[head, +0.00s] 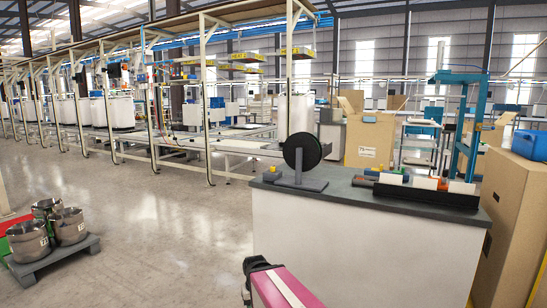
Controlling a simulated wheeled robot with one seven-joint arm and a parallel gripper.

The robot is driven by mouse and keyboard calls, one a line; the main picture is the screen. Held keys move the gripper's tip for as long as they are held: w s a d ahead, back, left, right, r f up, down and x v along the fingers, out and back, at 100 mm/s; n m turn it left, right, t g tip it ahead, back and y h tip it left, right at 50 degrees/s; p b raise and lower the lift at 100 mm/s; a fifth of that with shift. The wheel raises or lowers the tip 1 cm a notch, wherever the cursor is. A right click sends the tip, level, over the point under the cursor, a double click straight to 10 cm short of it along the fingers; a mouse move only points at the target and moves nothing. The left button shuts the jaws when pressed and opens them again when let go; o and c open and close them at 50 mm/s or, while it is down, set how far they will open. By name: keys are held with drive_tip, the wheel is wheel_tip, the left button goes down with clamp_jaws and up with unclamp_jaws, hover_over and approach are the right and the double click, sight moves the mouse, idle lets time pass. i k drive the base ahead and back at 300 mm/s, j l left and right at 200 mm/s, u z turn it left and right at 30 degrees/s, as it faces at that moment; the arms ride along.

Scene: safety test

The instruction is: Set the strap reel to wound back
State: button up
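The strap reel (307,152) is a black disc on a grey stand, upright near the left end of a dark-topped counter (335,188). A small pale hub shows at its centre. No loose strap end can be made out. My gripper (256,270) seems to be the black part at the bottom of the head view, at the end of a pink arm link. It is in front of the counter, lower than the reel and apart from it. Its fingers cannot be made out.
A small yellow-topped block (272,171) sits left of the reel. A black tray (425,195) with white rolls fills the counter's right end. A cardboard box (515,205) stands at right. Metal pots (68,227) sit on a low pallet at left. Open floor lies left of the counter.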

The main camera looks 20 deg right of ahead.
sight(312, 152)
drive_tip(key=i+j+u, duration=0.1)
drive_tip(key=i+u, duration=0.3)
drive_tip(key=i, duration=0.15)
drive_tip(key=i+l+u, duration=0.1)
drive_tip(key=i+u, duration=0.3)
drive_tip(key=i, duration=0.15)
drive_tip(key=i+j+u, duration=0.15)
drive_tip(key=i+u, duration=0.15)
drive_tip(key=i, duration=0.55)
drive_tip(key=i+u, duration=0.3)
drive_tip(key=i, duration=0.55)
drive_tip(key=i+z, duration=0.75)
drive_tip(key=i+j+z, duration=0.1)
drive_tip(key=i+z, duration=0.3)
drive_tip(key=i+l+z, duration=0.15)
drive_tip(key=z, duration=0.2)
drive_tip(key=i+z, duration=0.75)
drive_tip(key=i, duration=1.35)
drive_tip(key=z, duration=0.4)
drive_tip(key=i+j+z, duration=0.1)
drive_tip(key=z, duration=0.7)
drive_tip(key=i+j+z, duration=0.1)
drive_tip(key=z, duration=2.35)
